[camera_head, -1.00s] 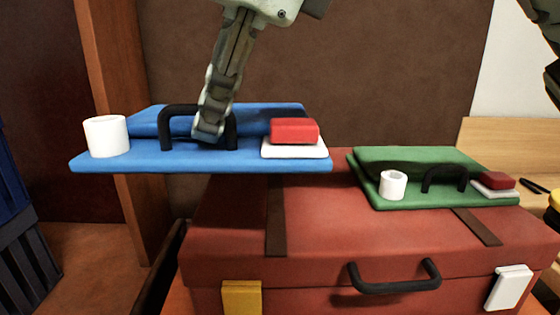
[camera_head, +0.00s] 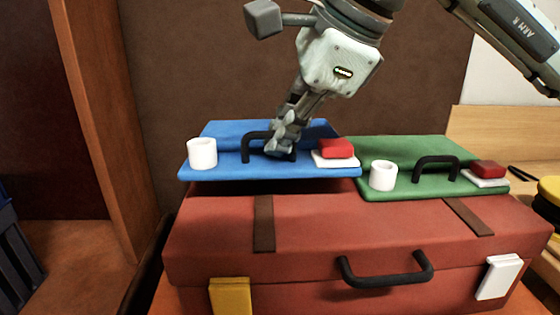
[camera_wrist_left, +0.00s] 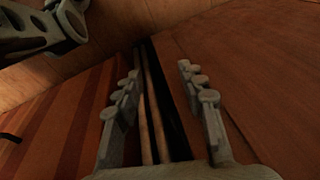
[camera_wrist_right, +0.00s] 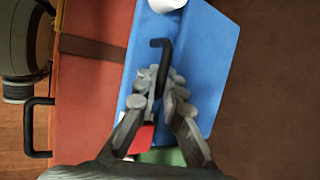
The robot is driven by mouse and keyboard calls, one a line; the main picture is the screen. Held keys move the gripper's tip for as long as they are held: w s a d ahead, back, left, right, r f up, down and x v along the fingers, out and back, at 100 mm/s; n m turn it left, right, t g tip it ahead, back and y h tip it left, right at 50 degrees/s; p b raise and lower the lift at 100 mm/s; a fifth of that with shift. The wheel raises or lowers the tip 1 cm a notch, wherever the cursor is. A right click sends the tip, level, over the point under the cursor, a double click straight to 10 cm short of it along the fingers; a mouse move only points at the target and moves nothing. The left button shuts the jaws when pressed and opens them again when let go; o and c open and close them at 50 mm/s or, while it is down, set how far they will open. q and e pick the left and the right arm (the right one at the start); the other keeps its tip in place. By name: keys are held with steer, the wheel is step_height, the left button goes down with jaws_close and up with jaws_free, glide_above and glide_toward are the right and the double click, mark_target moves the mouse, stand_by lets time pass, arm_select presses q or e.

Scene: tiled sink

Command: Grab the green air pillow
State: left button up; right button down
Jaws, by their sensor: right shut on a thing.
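The green air pillow (camera_head: 410,150), flat with a black handle, lies on the back right of the red suitcase (camera_head: 300,235), with no gripper on it. A blue pillow (camera_head: 215,165) of the same kind is beside it on the left, over the suitcase's back left. My right gripper (camera_head: 280,148) is shut on the blue pillow's black handle (camera_head: 250,140). The handle also shows between the fingers in the right wrist view (camera_wrist_right: 160,55). Whether the blue pillow touches the suitcase is unclear. My left gripper (camera_wrist_left: 160,80) shows only in its wrist view, open and empty.
White cylinders (camera_head: 202,153) (camera_head: 383,175) and red blocks (camera_head: 335,148) (camera_head: 488,169) on white pads sit on both pillows. A brown wall is close behind. A wooden post (camera_head: 110,120) stands at left. A yellow object (camera_head: 550,190) is at the right edge.

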mark_target(281, 161)
step_height(281, 161, down, 2)
steer(key=shift+f, duration=0.2)
steer(key=shift+f+b, duration=0.3)
steer(key=shift+f, duration=0.3)
arm_select(q)
steer(key=shift+w+d+r, duration=0.1)
steer(key=shift+w+r, duration=0.35)
steer(key=shift+r, duration=0.2)
steer(key=shift+w+d+r, duration=0.1)
steer(key=shift+w+r, duration=0.3)
steer(key=shift+r, duration=0.2)
arm_select(e)
steer(key=c, duration=1.6)
jaws_free()
steer(key=shift+c, duration=0.2)
steer(key=shift+s, duration=0.1)
